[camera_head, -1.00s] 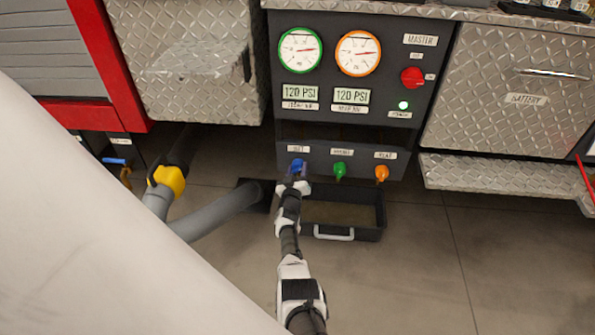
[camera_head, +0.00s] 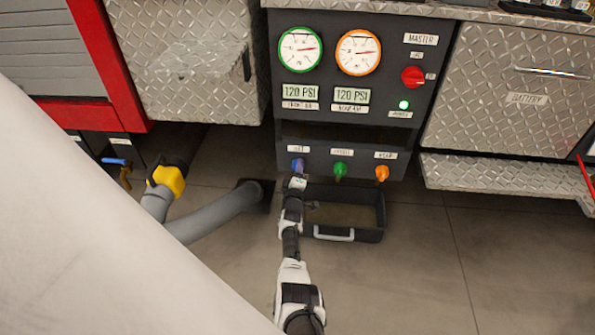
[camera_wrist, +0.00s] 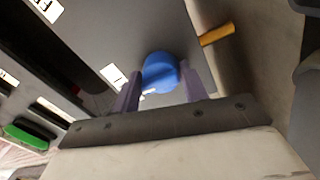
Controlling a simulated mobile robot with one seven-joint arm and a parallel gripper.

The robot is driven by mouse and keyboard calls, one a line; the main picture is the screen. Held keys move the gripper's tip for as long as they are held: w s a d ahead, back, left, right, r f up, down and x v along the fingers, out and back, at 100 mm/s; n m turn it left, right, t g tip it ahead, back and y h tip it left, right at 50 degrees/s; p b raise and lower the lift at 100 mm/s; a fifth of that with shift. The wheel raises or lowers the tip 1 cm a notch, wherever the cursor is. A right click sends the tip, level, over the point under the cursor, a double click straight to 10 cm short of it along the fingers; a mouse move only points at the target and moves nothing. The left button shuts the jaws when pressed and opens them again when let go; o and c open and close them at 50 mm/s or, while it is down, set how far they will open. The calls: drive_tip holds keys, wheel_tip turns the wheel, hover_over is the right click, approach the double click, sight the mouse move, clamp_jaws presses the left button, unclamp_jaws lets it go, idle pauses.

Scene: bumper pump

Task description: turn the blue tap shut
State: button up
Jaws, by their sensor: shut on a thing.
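The blue tap (camera_head: 298,164) is the leftmost of three taps low on the dark pump panel (camera_head: 340,165). In the wrist view the blue tap (camera_wrist: 160,73) is a round knob between the two fingers of my gripper (camera_wrist: 158,90). In the head view my gripper (camera_head: 297,178) reaches up to the tap from below and hides part of it. The jaws are shut on the tap. How far the tap is turned cannot be told.
A green tap (camera_head: 340,170) and an orange tap (camera_head: 382,172) sit to the right. A dark tray with a handle (camera_head: 335,234) lies on the floor below. Grey hoses (camera_head: 215,215) with a yellow coupling (camera_head: 168,181) are to the left.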

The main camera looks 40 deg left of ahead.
sight(298, 117)
drive_tip(key=shift+s+a+f+n, duration=0.1)
drive_tip(key=shift+s+a+n, duration=0.05)
drive_tip(key=shift+n, duration=0.25)
drive_tip(key=o, duration=0.9)
drive_tip(key=shift+f, duration=0.1)
drive_tip(key=shift+r, duration=0.25)
drive_tip(key=o, duration=0.4)
wheel_tip(298, 117, up, 8)
drive_tip(key=p, duration=0.5)
drive_tip(key=shift+a+r, duration=0.1)
drive_tip(key=shift+r, duration=0.05)
wheel_tip(298, 117, up, 11)
drive_tip(key=p, duration=0.5)
drive_tip(key=shift+r, duration=0.2)
drive_tip(key=c, duration=0.4)
